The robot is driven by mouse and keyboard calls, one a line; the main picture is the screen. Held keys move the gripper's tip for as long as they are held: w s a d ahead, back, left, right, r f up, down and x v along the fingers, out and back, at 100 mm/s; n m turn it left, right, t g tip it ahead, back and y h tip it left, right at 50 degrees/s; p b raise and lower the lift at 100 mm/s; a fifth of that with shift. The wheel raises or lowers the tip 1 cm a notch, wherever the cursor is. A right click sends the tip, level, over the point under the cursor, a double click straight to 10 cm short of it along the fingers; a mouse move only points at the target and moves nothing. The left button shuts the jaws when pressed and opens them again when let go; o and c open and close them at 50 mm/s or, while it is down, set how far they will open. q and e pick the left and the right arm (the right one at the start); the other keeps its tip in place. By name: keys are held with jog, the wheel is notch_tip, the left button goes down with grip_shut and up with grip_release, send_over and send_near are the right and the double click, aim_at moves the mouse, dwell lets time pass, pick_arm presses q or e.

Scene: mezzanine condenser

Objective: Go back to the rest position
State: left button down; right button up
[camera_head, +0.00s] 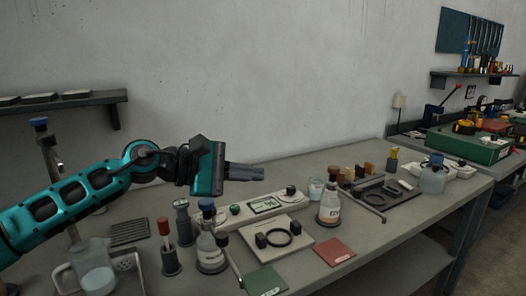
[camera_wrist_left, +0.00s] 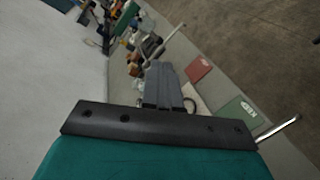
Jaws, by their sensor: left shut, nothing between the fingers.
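My left arm comes in from the left in the head view, teal and black. Its gripper (camera_head: 245,172) points right and is held above the workbench (camera_head: 345,150), with bare wall behind it. The fingers are together with nothing between them. In the left wrist view the closed dark fingers (camera_wrist_left: 162,85) reach out over the bench top. My right gripper is in neither view.
Under and around the arm stand a glass beaker (camera_head: 95,268), a red-capped holder (camera_head: 168,245), a blue-capped bottle (camera_head: 209,245) and a brown-capped bottle (camera_head: 329,205). A green mat (camera_head: 265,280) and a red mat (camera_head: 334,252) lie at the front. A shelf (camera_head: 65,103) is at left.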

pick_arm(q)
jog(key=s+d+n+t+h, duration=0.2)
jog(key=s+d+n+h, duration=0.15)
jog(key=n, duration=0.35)
jog(key=s+a+f+m+t+y, duration=0.35)
jog(key=a+f+m+y, duration=0.4)
jog(key=m, duration=0.85)
jog(key=s+a+f+m+t+y, duration=0.2)
jog(key=a+f+m+t+y, duration=0.45)
jog(key=m, duration=1.05)
jog(key=s+a+f+n+g+y, duration=0.1)
jog(key=s+a+f+n+g, duration=0.1)
jog(key=s+f+n+g, duration=0.45)
jog(key=s+a+f+n+g+y, duration=0.1)
jog(key=s+a+f+n+g, duration=0.2)
jog(key=s, duration=0.7)
jog(key=s+a+f+n+g+y, duration=0.15)
jog(key=s+f+n+g, duration=0.25)
jog(key=s+f, duration=0.4)
jog(key=w+d+f+t+h, duration=0.2)
jog(key=w+f+t, duration=0.5)
jog(key=f, duration=0.1)
jog(key=shift+m, duration=0.45)
jog(key=shift+d, duration=0.1)
